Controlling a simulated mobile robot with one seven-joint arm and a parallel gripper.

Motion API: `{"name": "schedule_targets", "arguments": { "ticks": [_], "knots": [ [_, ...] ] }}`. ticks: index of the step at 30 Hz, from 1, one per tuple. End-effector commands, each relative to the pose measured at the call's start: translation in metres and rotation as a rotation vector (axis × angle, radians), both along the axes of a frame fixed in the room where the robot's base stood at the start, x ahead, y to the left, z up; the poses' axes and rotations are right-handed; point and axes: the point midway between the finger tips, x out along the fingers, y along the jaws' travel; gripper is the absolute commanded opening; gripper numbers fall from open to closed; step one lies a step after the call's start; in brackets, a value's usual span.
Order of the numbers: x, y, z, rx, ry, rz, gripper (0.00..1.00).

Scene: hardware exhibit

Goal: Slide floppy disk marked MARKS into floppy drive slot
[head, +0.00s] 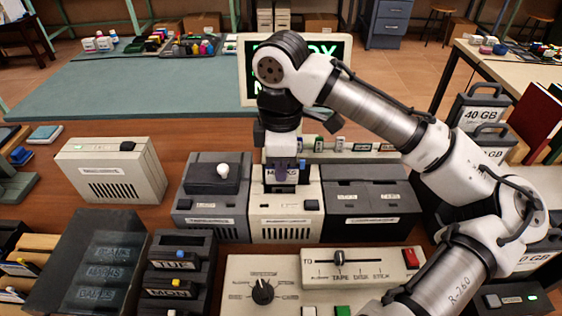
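A dark floppy disk (270,182) with a white label stands upright at the top of the cream drive unit (286,217), between two dark units. Only the start of its label, an M, can be read; a finger covers the rest. My gripper (283,173) points straight down over the disk, with a finger across its face, and appears shut on it. The drive's slot is hidden behind the gripper and disk. I cannot tell whether the disk's lower edge is inside the slot or just above it.
A dark unit with a white knob (222,171) stands left of the drive, and a dark twin-lidded unit (367,204) stands right. A cream control panel (262,291) is in front. A dark tray with engraved names (85,262) lies at left. A monitor (249,88) stands behind.

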Motion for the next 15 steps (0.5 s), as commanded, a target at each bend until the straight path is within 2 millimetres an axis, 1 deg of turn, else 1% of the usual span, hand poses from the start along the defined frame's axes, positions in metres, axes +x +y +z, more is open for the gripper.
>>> {"name": "schedule_targets", "arguments": {
  "ticks": [3, 15],
  "knots": [
    [0.0, 0.0, -0.007, 0.001, 0.001, 0.001, 0.0],
    [0.0, 0.0, -0.023, 0.001, 0.0, 0.0, 0.0]
  ]
}}
